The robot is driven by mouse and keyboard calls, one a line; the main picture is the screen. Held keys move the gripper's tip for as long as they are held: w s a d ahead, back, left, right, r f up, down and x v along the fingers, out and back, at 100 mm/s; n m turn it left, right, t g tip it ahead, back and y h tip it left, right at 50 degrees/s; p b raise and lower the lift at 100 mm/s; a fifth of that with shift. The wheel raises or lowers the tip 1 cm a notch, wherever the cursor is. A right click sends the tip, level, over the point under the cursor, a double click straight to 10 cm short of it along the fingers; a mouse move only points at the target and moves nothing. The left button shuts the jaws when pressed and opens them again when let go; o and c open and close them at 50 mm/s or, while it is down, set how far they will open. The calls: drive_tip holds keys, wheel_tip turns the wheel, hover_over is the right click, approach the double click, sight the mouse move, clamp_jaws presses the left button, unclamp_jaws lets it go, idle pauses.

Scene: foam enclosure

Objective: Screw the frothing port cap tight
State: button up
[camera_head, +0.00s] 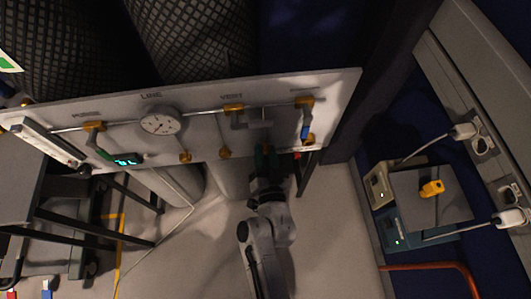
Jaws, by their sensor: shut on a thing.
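My gripper (266,152) is at the lower edge of the white valve panel (330,88), right of its middle, below the VENT label. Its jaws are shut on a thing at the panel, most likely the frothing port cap. The cap itself is hidden by the jaws, and I cannot tell how far it is seated. Dark green parts show at the gripper's end. A small red part shows just right of it, close to a brass fitting (308,139).
Boxed instruments with a yellow connector (432,188) stand at the right. A dark bench frame (95,226) is at the left. Floor beside my arm is clear.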

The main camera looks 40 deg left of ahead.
drive_tip(key=shift+m, duration=0.6)
drive_tip(key=o, duration=1.1)
drive_tip(key=shift+c, duration=0.2)
drive_tip(key=shift+s+d, duration=0.1)
drive_tip(key=b+v, duration=0.1)
drive_tip(key=v, duration=0.9)
drive_tip(key=shift+s+d, duration=0.2)
drive_tip(key=shift+s, duration=0.05)
